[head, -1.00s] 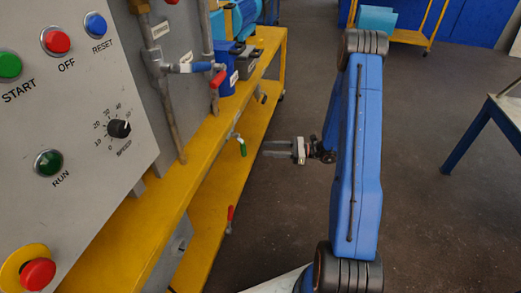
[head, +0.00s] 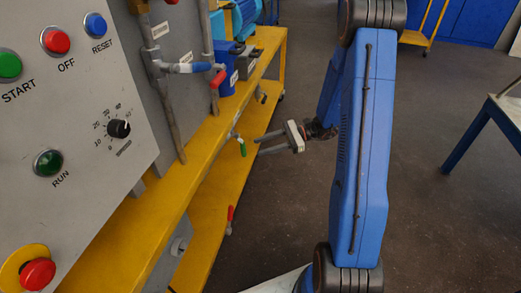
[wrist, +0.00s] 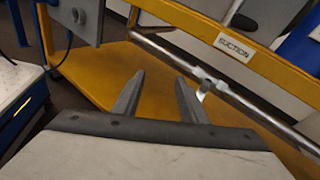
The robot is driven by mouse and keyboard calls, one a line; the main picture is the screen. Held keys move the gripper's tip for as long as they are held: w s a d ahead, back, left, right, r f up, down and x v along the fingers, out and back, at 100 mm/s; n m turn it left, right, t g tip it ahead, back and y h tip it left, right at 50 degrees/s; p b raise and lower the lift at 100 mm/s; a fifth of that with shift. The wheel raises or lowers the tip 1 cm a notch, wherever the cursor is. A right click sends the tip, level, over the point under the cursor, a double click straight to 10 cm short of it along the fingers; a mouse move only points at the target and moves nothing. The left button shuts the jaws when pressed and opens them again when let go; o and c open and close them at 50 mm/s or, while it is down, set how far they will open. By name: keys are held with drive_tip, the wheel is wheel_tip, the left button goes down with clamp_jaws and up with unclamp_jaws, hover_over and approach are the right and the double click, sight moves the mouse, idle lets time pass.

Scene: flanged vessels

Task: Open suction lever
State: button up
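In the wrist view a white label (wrist: 234,47) reading SUCTION is on the yellow frame. A silver pipe runs diagonally below it, with a small valve and pale lever (wrist: 202,91) on it, just beyond and right of my fingers. My gripper (wrist: 158,76) is open and empty, apart from the lever. In the head view my gripper (head: 258,146) points left toward the yellow frame, close to a green-handled lever (head: 241,147). A red-handled lever (head: 230,214) hangs lower. I cannot tell which head-view lever is the suction one.
A control panel (head: 75,120) with buttons and a knob fills the left. The yellow frame (head: 185,205) runs along the left side. Open floor (head: 430,215) lies to the right.

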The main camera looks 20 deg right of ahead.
drive_tip(key=s+a+r+n+g+h, duration=0.3)
drive_tip(key=s+a+r+n, duration=0.2)
drive_tip(key=s+r, duration=0.2)
drive_tip(key=shift+s+r+n+g+h, duration=0.3)
drive_tip(key=shift+s+n+h, duration=0.1)
drive_tip(key=shift+s, duration=0.75)
drive_tip(key=shift+c, duration=0.4)
